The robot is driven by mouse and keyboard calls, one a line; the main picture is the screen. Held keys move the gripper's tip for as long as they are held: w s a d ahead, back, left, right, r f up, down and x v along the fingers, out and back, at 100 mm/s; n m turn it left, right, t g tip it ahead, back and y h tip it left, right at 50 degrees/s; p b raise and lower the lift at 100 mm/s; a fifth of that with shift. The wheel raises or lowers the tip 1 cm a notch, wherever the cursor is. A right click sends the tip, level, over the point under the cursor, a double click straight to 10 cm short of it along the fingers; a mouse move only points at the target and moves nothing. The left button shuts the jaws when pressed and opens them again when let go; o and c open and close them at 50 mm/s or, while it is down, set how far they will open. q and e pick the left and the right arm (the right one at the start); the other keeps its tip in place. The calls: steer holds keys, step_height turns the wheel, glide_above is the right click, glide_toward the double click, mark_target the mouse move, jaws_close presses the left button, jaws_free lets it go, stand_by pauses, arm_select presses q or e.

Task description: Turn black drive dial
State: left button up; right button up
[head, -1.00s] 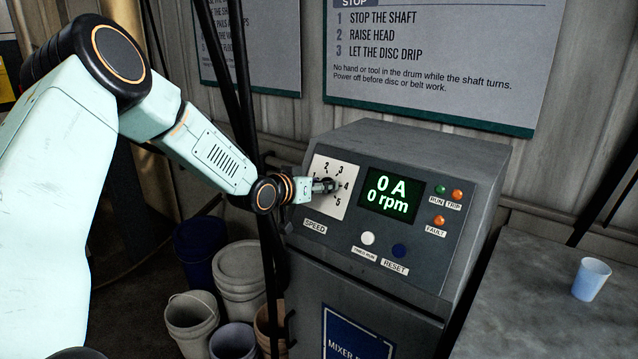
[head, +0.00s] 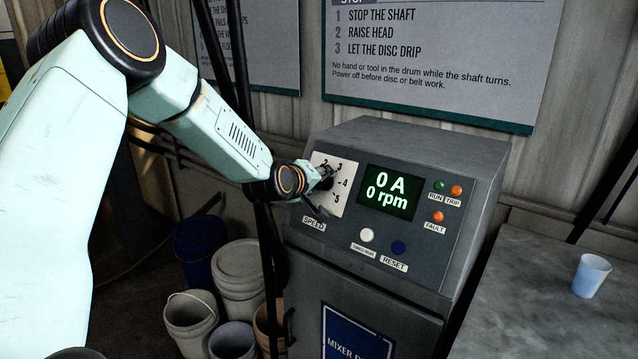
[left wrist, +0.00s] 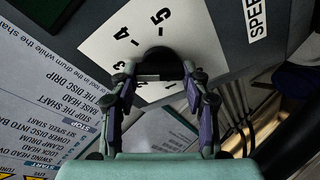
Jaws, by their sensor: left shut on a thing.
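The black drive dial (head: 326,184) sits on a white plate (head: 342,198) with printed numbers, above the SPEED label on the grey control box. In the left wrist view the dial (left wrist: 160,59) is a dark round knob between my fingertips. My left gripper (head: 325,190) is at the plate, one finger above the dial and one below-left. In the left wrist view the gripper (left wrist: 160,76) is shut on the dial from both sides. My fingers partly cover the dial in the head view, and its pointer cannot be made out. My right gripper is not in view.
The green display (head: 388,193) reads 0 A and 0 rpm. A white button (head: 367,235) and a blue button (head: 398,247) sit below it. Several buckets (head: 238,268) stand at lower left. A blue cup (head: 591,276) stands on the grey worktop (head: 535,300) at right.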

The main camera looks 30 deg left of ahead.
arm_select(q)
steer(key=shift+w+a+r+n, duration=0.15)
steer(key=shift+r+n, duration=0.2)
steer(key=shift+n, duration=0.35)
steer(key=o, duration=1)
steer(key=shift+f, duration=0.1)
steer(key=shift+c, duration=0.2)
steer(key=shift+o, duration=1)
steer(key=shift+f, duration=0.1)
steer(key=v, duration=1.2)
steer(key=shift+d, duration=0.3)
